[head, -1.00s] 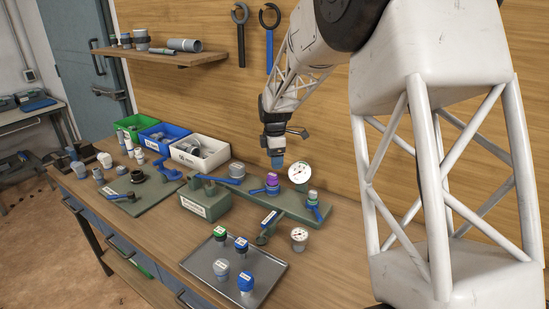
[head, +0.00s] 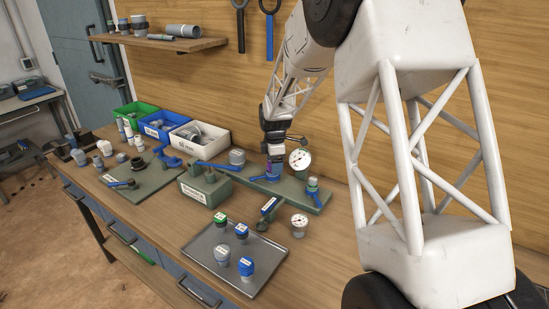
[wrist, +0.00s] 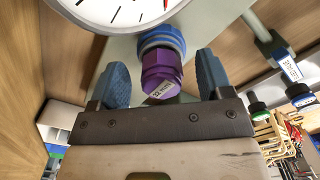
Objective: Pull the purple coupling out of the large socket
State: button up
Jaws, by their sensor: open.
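The purple coupling (wrist: 161,75), with a hexagonal body and a white label, sits in a blue-ringed socket (wrist: 161,38) in the wrist view. My gripper (wrist: 162,62) is open, with one blue finger on each side of the coupling. A gap shows between each finger and the coupling. In the head view my gripper (head: 275,161) is pointing down over the coupling's place on the green manifold plate, and mostly hides the coupling.
A round pressure gauge (head: 300,159) stands close beside my gripper. A blue-handled valve (head: 312,188) is to the right on the plate (head: 295,196). A metal tray (head: 212,246) with several capped fittings lies in front. White, blue and green bins stand behind left.

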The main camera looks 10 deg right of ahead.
jog(key=shift+f, duration=0.15)
jog(key=c, duration=1.1)
jog(key=shift+r, duration=3.15)
dwell(1.2)
jog(key=shift+r, duration=1.9)
